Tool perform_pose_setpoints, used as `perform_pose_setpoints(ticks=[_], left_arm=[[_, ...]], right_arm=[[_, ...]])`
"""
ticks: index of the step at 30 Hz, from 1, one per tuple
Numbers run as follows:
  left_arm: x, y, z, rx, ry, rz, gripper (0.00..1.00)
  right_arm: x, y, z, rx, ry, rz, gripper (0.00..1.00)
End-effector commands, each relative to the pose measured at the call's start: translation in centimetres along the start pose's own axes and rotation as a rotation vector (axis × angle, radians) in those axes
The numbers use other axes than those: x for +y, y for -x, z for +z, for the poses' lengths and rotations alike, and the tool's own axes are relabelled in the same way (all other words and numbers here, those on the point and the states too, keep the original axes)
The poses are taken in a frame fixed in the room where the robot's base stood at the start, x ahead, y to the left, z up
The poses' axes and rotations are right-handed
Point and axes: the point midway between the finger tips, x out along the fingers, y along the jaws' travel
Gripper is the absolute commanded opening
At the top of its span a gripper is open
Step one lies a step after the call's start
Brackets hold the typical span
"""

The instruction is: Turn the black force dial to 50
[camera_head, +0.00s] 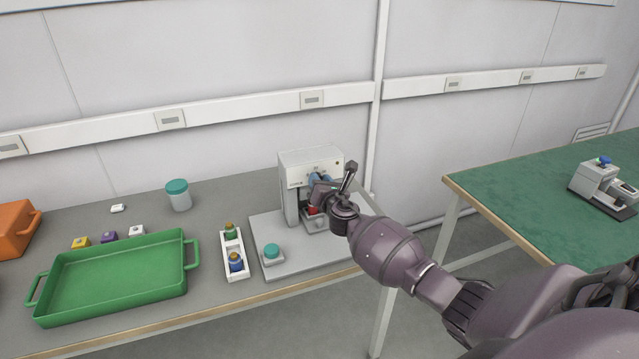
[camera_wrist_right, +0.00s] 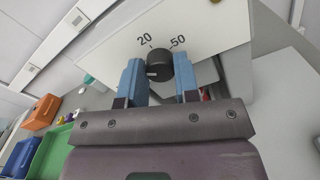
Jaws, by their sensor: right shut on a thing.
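The black force dial (camera_wrist_right: 158,67) sits on the white front panel of the device (camera_head: 311,162), between the two blue fingers of my right gripper (camera_wrist_right: 160,80) in the right wrist view. The fingers are shut on its sides. The numbers 20 and 50 are printed above the dial, 20 at upper left and 50 at upper right. A small pale mark shows on the dial's face toward its lower left. In the head view my right gripper (camera_head: 319,181) is at the device's front and hides the dial. My left gripper is in neither view.
The device stands on a grey base plate (camera_head: 292,262) with a teal-topped item (camera_head: 271,252) at its front left. Left of it are a white vial rack (camera_head: 224,251), a green tray (camera_head: 115,309) and a teal-lidded jar (camera_head: 178,196). A green-topped table (camera_head: 530,197) stands at right.

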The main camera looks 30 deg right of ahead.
Motion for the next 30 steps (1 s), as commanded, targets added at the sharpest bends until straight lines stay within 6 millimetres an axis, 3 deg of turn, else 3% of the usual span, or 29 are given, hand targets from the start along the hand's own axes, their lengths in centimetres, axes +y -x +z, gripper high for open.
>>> perform_pose_setpoints(ticks=[30], left_arm=[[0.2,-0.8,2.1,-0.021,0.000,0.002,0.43]], right_arm=[[0.0,0.1,-0.2,0.001,-0.966,-0.001,0.06]])
